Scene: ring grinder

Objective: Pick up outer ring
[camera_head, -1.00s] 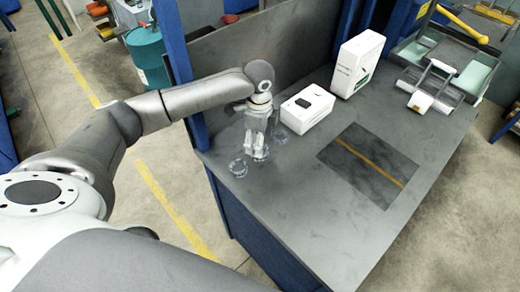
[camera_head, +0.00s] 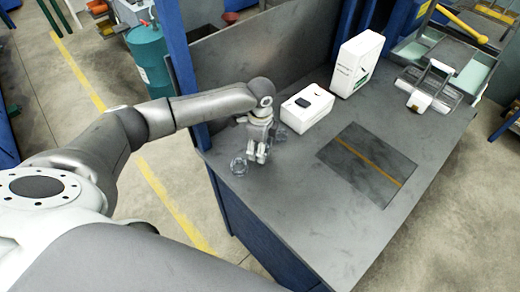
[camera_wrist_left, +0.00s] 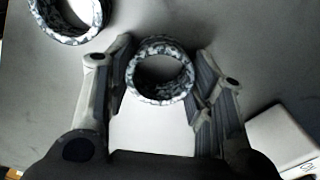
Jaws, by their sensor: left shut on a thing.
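An outer ring (camera_wrist_left: 160,70), patterned in grey and white, sits between the two fingers of my left gripper in the left wrist view. My left gripper (camera_head: 257,157) is shut on it, with one finger against each side, low over the bench. In the head view the fingers mostly hide this ring. A second, similar ring (camera_head: 239,166) lies on the bench just left of the gripper and also shows at the upper left of the wrist view (camera_wrist_left: 66,20). My right gripper is not in view.
A white box with a black item on it (camera_head: 308,107) stands right of the gripper. A taller white carton (camera_head: 357,64) stands behind it. A dark mat with a yellow stripe (camera_head: 367,164) lies on the grey bench (camera_head: 300,210). The bench front is clear.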

